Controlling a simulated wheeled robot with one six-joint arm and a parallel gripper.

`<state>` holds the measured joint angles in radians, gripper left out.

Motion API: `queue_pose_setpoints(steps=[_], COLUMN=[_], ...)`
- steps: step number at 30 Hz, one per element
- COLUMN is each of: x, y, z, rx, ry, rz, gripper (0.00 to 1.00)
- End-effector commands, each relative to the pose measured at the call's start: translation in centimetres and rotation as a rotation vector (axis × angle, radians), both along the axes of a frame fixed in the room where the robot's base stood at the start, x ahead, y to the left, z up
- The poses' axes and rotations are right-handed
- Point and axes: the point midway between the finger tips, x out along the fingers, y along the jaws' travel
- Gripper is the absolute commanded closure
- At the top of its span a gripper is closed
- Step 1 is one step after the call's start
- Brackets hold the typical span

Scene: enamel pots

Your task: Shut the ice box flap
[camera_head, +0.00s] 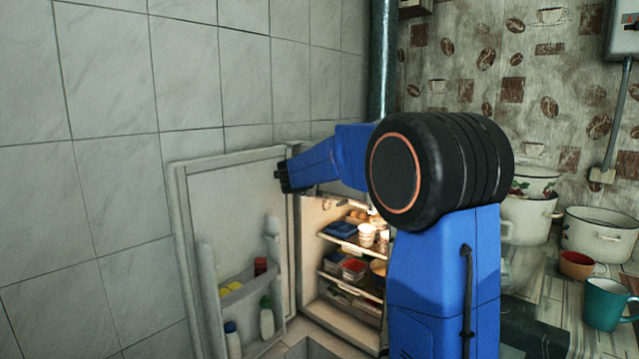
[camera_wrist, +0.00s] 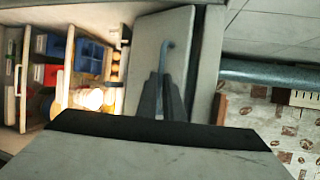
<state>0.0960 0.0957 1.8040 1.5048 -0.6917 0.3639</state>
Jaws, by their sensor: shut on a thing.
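The ice box flap (camera_wrist: 148,42) is a pale panel in the upper middle of the wrist view, with a thin blue-grey handle (camera_wrist: 165,50). My gripper (camera_wrist: 160,85) is shut on this handle, its two dark fingers close together at the handle's lower part. In the head view my gripper (camera_head: 281,178) is at the upper part of the fridge (camera_head: 303,250), near the edge of its open door. I cannot make out the flap there, and the wrist view does not show clearly how far it stands open.
The fridge door (camera_head: 225,215) stands wide open to the left, with bottles in its rack. Lit shelves (camera_head: 350,240) hold several food items below my arm. A pipe (camera_head: 382,60) runs up behind. Pots (camera_head: 600,235) and mugs (camera_head: 606,303) stand on the right.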

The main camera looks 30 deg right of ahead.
Motion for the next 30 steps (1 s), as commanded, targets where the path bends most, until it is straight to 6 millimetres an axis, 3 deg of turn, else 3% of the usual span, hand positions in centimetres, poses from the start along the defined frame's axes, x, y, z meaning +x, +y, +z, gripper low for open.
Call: queue_pose_setpoints(steps=[10,30], x=[0.6,0.8], y=[-1.7,-2.1], z=[2.1,2.9], rx=[-0.002,-0.003], ry=[-0.005,-0.009], rz=[-0.001,0.002], gripper=[1.00,1.00])
